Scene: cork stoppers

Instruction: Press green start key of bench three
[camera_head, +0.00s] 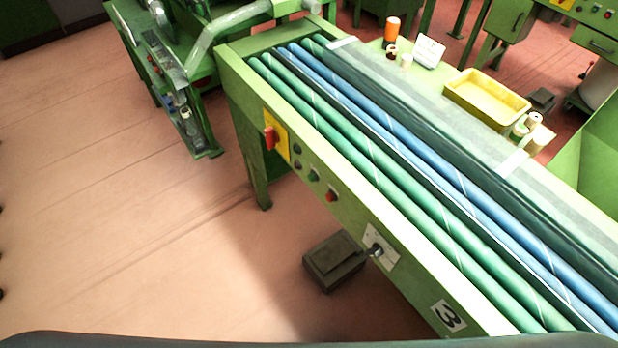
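A green bench (350,217) runs diagonally across the right half of the head view. A white plate with a black number 3 (448,316) is on its front side. On the same side, towards the far end, a green key (313,176) sits between a dark key (297,164) and a red key (332,195). A red rotary switch on a yellow plate (276,138) is further along. A knob on a white plate (378,250) is nearer to the number. Neither of my grippers shows in this view.
Green and blue rollers (400,160) lie along the bench top. A yellow tray (487,97) stands behind them. A dark box (335,262) is on the floor by the bench. Another green machine (190,100) stands at upper left. The floor (130,210) to the left is clear.

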